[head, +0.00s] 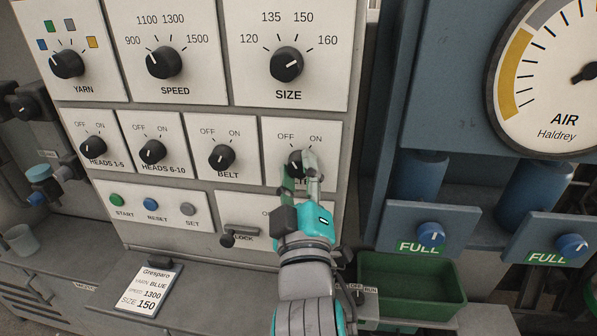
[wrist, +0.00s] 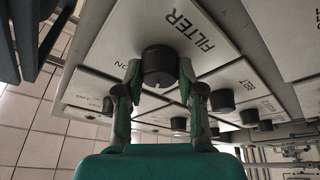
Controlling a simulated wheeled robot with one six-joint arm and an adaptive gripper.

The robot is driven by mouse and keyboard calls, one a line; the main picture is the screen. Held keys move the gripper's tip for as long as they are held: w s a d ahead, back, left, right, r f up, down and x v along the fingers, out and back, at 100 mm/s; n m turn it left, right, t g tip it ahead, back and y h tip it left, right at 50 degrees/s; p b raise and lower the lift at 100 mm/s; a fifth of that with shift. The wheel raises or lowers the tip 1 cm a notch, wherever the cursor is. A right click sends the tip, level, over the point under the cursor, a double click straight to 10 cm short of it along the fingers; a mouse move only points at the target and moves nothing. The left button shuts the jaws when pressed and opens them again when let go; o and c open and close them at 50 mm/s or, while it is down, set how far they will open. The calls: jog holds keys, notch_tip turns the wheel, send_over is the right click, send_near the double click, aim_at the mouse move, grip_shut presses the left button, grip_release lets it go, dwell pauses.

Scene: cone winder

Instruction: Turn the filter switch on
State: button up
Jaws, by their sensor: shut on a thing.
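The filter switch is a black round knob (head: 294,158) on a white plate with OFF at upper left and ON at upper right. In the wrist view the knob (wrist: 160,64) sits beside the printed word FILTER. My gripper (head: 301,166) is shut on this knob, with one green-grey finger on each side. The wrist view shows my gripper's two fingertips (wrist: 160,76) against the knob's sides. In the head view my fingers cover part of the knob and the plate's lower label. I cannot tell clearly which way its pointer faces.
The belt knob (head: 222,158) is on the plate to the left. A lock lever (head: 238,236) is below left. A green bin (head: 412,288) and the blue air unit with its gauge (head: 567,75) are at right. A job card (head: 149,288) lies at lower left.

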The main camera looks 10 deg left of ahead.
jog(key=shift+m, duration=0.3)
jog(key=m+h, duration=0.1)
jog(key=m, duration=0.2)
jog(key=m+t+h, duration=0.1)
jog(key=m+h, duration=0.1)
jog(key=m, duration=0.2)
jog(key=shift+a+f+h, duration=0.1)
jog(key=shift+a+h, duration=0.1)
jog(key=shift+h, duration=0.1)
jog(key=m+h, duration=0.2)
jog(key=m, duration=0.2)
jog(key=m+h, duration=0.1)
jog(key=m, duration=0.4)
jog(key=shift+g+h, duration=0.3)
jog(key=shift+h, duration=0.1)
jog(key=o, duration=1.1)
jog(key=shift+o, duration=0.2)
jog(key=v, duration=1.2)
jog(key=shift+a, duration=0.1)
